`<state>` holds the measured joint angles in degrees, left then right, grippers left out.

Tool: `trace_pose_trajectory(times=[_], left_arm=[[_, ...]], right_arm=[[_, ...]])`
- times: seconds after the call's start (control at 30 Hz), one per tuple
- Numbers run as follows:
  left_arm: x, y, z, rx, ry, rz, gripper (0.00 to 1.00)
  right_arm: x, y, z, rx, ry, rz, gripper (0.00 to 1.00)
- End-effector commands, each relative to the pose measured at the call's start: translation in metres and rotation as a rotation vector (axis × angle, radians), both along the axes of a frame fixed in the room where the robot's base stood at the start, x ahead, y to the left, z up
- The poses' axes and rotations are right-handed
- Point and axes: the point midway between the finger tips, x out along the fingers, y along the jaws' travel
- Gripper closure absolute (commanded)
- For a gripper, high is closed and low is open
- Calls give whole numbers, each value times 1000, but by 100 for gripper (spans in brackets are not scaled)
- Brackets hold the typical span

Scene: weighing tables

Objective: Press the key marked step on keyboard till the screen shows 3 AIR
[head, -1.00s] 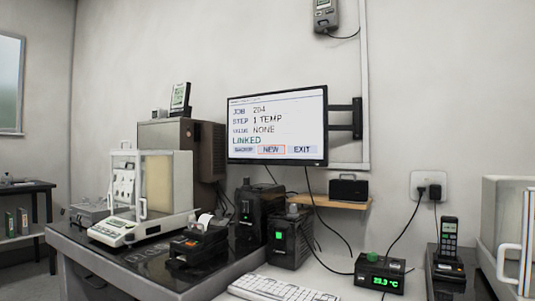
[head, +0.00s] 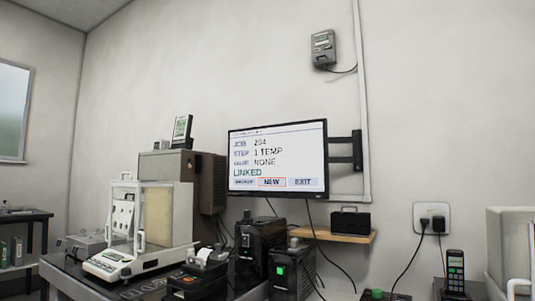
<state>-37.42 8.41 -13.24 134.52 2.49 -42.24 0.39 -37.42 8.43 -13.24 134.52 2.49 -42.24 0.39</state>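The wall screen (head: 278,158) shows JOB 204, STEP 1 TEMP, VALUE NONE and LINKED. A row of buttons runs along its bottom, with NEW outlined in red between a button too small to read and EXIT. The keyboard is out of the current view, below the bottom edge. Neither of my grippers shows in the head view.
A balance with a glass draft shield (head: 150,225) stands on the left table, with a small printer (head: 203,272) beside it. Two black boxes (head: 260,243) stand under the screen. A cordless handset (head: 455,270) is at the right. A wooden shelf (head: 345,236) juts from the wall.

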Motion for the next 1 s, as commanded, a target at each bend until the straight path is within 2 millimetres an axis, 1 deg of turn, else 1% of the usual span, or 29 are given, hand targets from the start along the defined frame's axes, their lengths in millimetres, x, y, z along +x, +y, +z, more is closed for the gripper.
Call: trace_pose_trajectory(times=[0.03,0.2,1.0], left_arm=[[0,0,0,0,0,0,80],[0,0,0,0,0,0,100],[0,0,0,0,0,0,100]], right_arm=[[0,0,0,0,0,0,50],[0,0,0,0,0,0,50],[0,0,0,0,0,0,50]])
